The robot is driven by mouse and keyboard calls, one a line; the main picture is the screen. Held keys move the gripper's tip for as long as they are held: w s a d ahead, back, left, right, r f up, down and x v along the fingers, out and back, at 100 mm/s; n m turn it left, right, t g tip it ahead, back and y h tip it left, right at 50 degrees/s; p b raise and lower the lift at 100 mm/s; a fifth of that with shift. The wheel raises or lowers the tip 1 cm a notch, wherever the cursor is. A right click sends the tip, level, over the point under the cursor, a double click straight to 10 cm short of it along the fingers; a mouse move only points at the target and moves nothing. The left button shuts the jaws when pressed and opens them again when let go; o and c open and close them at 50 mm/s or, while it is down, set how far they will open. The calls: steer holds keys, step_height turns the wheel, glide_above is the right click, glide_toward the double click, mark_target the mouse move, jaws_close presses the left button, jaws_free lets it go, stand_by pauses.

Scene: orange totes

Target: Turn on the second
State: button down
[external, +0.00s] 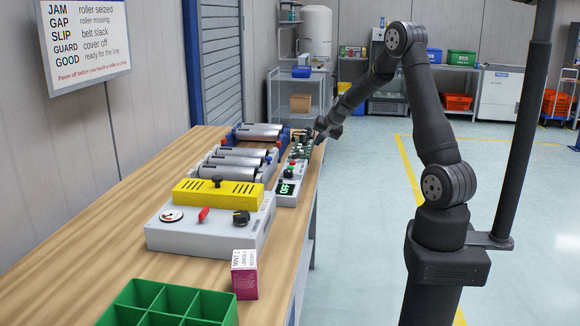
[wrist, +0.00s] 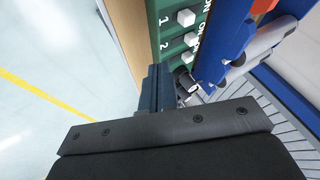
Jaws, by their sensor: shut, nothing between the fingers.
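A green panel (wrist: 163,12) shows in the wrist view with white switches in a column beside printed numbers. The switch by the 1 (wrist: 186,17) is at the top, and the switch by the 2 (wrist: 190,39) is below it. Another small pale switch (wrist: 187,57) is partly visible lower down. My gripper (wrist: 165,82) is shut and empty, its fingers over the lower end of the panel and hiding part of it. In the external view my gripper (external: 322,133) is at the far right edge of the bench, by the green panel (external: 301,141); contact cannot be told.
Rollers (external: 240,158) lie left of the panel. A yellow-covered unit (external: 217,193), a small carton (external: 244,275) and a green divided tray (external: 168,303) are nearer. Open floor lies right.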

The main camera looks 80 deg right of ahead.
steer(key=v, duration=0.6)
steer(key=shift+s+r, duration=0.2)
steer(key=x, duration=0.9)
steer(key=shift+w+d+f, duration=0.1)
steer(key=shift+f, duration=0.3)
steer(key=shift+s+r, duration=0.2)
steer(key=shift+s, duration=0.7)
steer(key=shift+s+a+r, duration=0.2)
steer(key=shift+s+r, duration=0.05)
steer(key=shift+r, duration=0.1)
